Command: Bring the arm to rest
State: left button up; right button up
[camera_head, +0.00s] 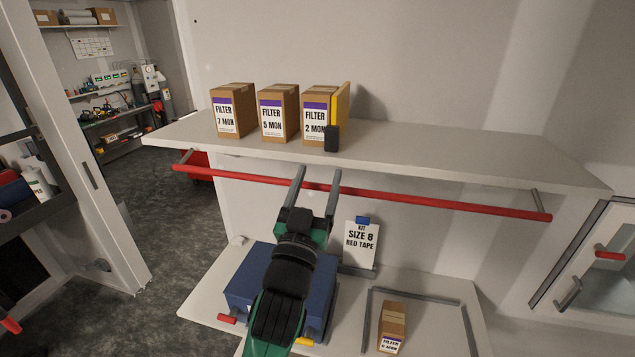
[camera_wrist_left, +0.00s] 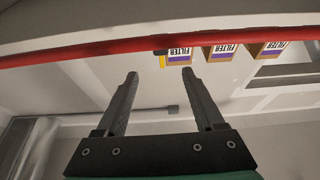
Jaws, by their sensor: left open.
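My left gripper (camera_head: 319,158) is open and empty, with its two grey fingers pointing toward the wall at the red rail (camera_head: 400,195) below the shelf's front edge. In the left wrist view my left gripper (camera_wrist_left: 160,73) shows two spread fingers with nothing between them. The red rail (camera_wrist_left: 90,48) crosses that view beyond the fingertips; I cannot tell whether they touch it. My right gripper is not in view.
The shelf (camera_head: 440,165) holds three filter boxes (camera_head: 277,113) and a yellow divider (camera_head: 341,103). Below are a blue case (camera_head: 247,277) partly behind my arm, a kit card (camera_head: 361,247) and another filter box (camera_head: 392,325) inside a grey frame (camera_head: 465,318). The shelf's right side is clear.

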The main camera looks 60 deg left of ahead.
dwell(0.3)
pick_arm(q)
jog(key=w+d+r+m+t+h+p, duration=0.1)
jog(key=d+r+t+h+p, duration=0.2)
jog(key=d+r, duration=0.55)
jog(key=w+d+r+m+t+h+p, duration=0.15)
jog(key=d+r+t+p, duration=0.3)
jog(key=r, duration=0.65)
jog(key=s+d+r+m+t+h, duration=0.2)
jog(key=d+r+m+h, duration=0.1)
jog(key=d+h, duration=0.3)
jog(key=s+d+r+m+t+h, duration=0.2)
jog(key=d+r+m+t+h, duration=0.1)
jog(key=h, duration=0.5)
jog(key=d+r+m, duration=0.1)
jog(key=d+m, duration=0.1)
jog(key=shift+s+d+r, duration=0.25)
jog(key=shift+d, duration=0.1)
jog(key=shift+f, duration=0.1)
dwell(2.5)
notch_tip(320, 180, down, 59)
jog(key=b, duration=5.9)
